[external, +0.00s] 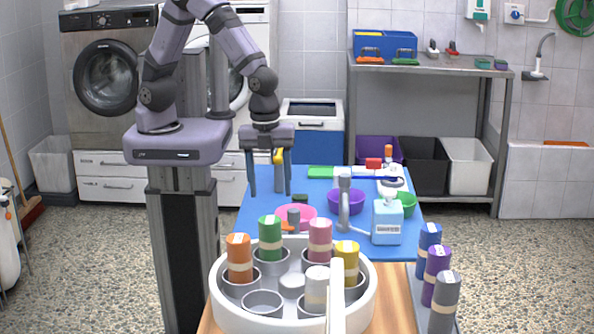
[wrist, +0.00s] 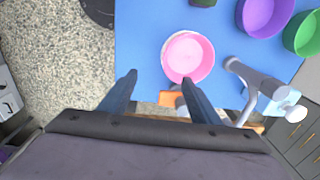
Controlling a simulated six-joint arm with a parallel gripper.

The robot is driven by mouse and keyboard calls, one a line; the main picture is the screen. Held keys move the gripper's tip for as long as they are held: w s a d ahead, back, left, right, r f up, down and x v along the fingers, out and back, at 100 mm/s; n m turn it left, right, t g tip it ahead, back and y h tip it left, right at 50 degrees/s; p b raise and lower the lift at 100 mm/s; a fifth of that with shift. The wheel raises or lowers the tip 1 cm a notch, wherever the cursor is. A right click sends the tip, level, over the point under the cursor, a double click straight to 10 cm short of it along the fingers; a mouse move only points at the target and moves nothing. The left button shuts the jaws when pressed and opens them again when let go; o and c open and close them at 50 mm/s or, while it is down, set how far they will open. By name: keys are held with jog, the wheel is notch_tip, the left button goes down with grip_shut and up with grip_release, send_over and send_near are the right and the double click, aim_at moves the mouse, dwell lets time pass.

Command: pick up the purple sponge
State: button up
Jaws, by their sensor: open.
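A purple bowl (external: 346,204) stands on the blue mat (external: 262,215) and shows at the top right of the wrist view (wrist: 262,17). My gripper (external: 269,182) hangs open above the far left part of the mat, pointing down. In the wrist view its two fingers (wrist: 160,78) are apart, with nothing held between them. A pink bowl (wrist: 192,57) lies just beyond the right finger, partly hidden by it. An orange item (wrist: 172,99) shows between the fingers, lower down.
A white round caddy (external: 222,306) with several coloured rolls stands at the front. A light blue pump bottle (external: 387,226), a grey tap-like post (external: 344,205) and a green bowl (external: 406,205) stand on the right. A small dark green block (external: 300,198) lies on the mat.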

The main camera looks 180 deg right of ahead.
send_over(300, 196)
jog(key=shift+w+f+h, duration=0.1)
jog(key=shift+f+h, duration=0.2)
jog(key=shift+h, duration=0.1)
jog(key=shift+f+p, duration=1.15)
jog(key=shift+f, duration=2.55)
jog(key=c, duration=1.2)
